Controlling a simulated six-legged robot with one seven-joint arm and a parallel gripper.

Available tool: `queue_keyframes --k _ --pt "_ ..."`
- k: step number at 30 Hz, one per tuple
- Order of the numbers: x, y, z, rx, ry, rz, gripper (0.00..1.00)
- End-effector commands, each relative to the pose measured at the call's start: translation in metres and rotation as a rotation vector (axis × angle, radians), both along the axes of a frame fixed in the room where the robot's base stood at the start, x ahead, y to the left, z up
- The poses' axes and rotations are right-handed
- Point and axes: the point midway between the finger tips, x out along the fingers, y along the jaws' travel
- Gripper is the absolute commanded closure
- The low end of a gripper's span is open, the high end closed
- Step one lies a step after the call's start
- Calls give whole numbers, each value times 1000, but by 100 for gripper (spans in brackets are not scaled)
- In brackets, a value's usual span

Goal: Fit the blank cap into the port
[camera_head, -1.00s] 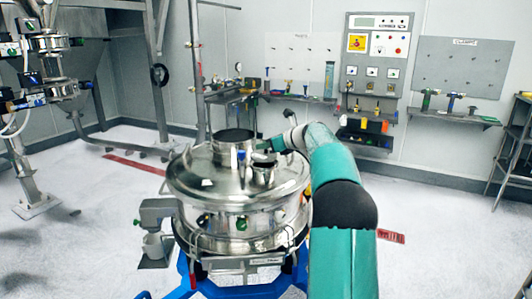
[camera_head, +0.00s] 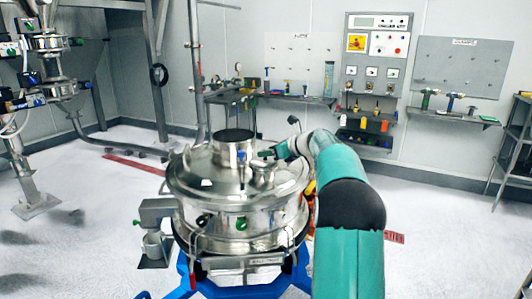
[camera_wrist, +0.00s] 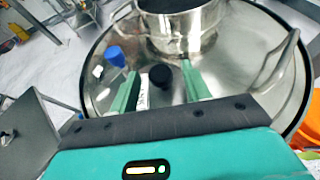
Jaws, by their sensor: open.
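The port is a short metal neck (camera_head: 262,174) standing on the sifter's round steel lid (camera_head: 200,185), right of the wide central neck. In the wrist view a black round piece (camera_wrist: 160,76) sits between my fingers at the port. It looks like the blank cap, but I cannot tell whether it is seated or whether this is the port's dark mouth. My gripper (camera_wrist: 159,70) is open, its green fingers on either side of the black piece with gaps. In the head view my gripper (camera_head: 266,154) is at the port's top, reaching in from the right.
The wide central neck (camera_head: 233,146) rises close beside the port, with a blue part (camera_wrist: 115,56) next to it. A curved handle (camera_wrist: 285,52) stands on the lid at right in the wrist view. A wall bench (camera_head: 365,138) with tools is behind.

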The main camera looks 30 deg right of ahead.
Motion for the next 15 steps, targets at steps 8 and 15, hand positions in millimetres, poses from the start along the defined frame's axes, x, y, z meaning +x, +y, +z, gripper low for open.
queue_keyframes --k 8,15 --pt "-54 -18 24 0 -1 -4 53" --pt "-83 -26 36 0 -1 -1 53"
